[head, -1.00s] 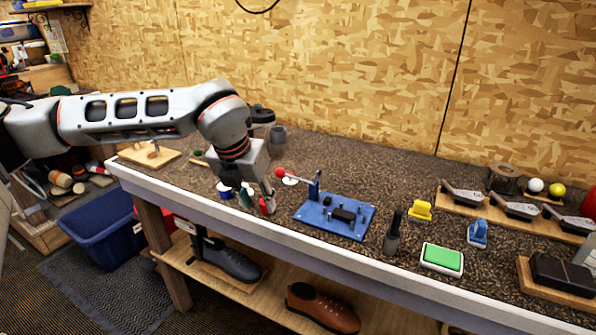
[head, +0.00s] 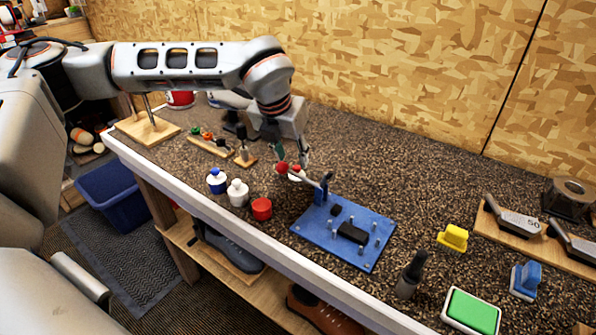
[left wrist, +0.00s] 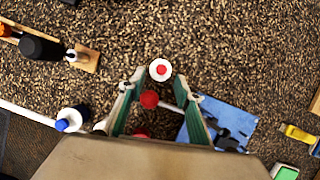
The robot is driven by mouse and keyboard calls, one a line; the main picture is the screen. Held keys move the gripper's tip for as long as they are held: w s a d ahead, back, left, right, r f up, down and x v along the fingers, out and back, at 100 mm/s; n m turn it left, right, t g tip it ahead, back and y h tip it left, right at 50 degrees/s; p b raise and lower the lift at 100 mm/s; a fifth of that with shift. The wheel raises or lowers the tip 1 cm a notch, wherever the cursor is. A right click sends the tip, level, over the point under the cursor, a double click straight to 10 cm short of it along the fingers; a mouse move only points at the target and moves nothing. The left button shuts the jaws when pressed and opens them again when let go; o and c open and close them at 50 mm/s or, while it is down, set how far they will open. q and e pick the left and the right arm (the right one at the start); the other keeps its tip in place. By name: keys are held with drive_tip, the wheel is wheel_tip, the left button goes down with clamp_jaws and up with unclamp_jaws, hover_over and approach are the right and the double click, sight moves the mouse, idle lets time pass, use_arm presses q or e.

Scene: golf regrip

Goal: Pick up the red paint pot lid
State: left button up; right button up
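The red paint pot lid, a white disc with a red knob (left wrist: 160,70), lies on the bench; in the head view it shows partly (head: 296,176) behind a red ball knob. My left gripper (head: 291,163) is open above it, fingers pointing down. In the left wrist view the lid is just beyond the open fingertips (left wrist: 160,84), roughly centred between them, with nothing held. The red pot (head: 262,209) stands open on the bench, nearer the front edge. My right gripper is in neither view.
A lever's red ball knob (left wrist: 149,99) appears between my fingers in the left wrist view; it belongs to the blue plate fixture (head: 350,253). A white pot (head: 238,194) and a blue-capped pot (head: 217,182) stand left of the red pot. Bench behind the lid is clear.

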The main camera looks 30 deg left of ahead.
sight(296, 167)
use_arm(q)
drive_tip(key=x, duration=0.5)
drive_tip(key=shift+d, duration=0.1)
drive_tip(key=shift+c, duration=0.4)
drive_tip(key=c, duration=0.8)
